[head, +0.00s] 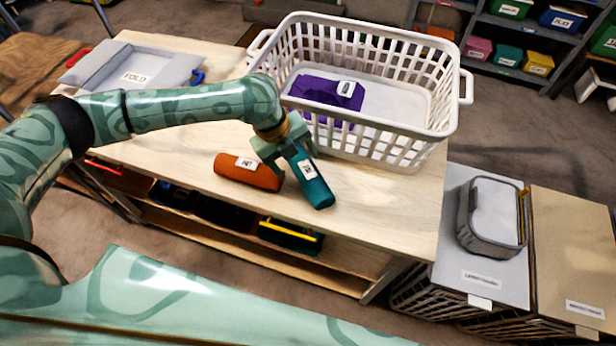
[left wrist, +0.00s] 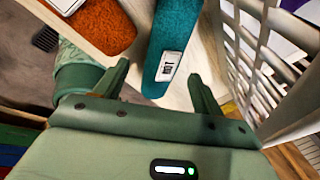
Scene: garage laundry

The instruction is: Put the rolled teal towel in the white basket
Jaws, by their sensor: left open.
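The rolled teal towel (head: 319,192) lies on the wooden bench beside the white basket, with a small white tag on it. My left gripper (head: 287,157) is over the towel's far end. In the left wrist view the open fingers (left wrist: 158,70) are on either side of the teal towel (left wrist: 178,32), with gaps visible beside it. The white basket (head: 462,88) stands behind it on the bench, and its slatted wall (left wrist: 248,45) is close to the right finger in the left wrist view. A folded purple cloth (head: 318,90) lies inside the basket. My right gripper is not in view.
A rolled orange towel (head: 245,173) lies just left of the teal one and also shows in the left wrist view (left wrist: 103,22). A grey folding board (head: 135,70) is at the bench's left. Lidded hampers (head: 500,285) stand at the right. The bench's front right is clear.

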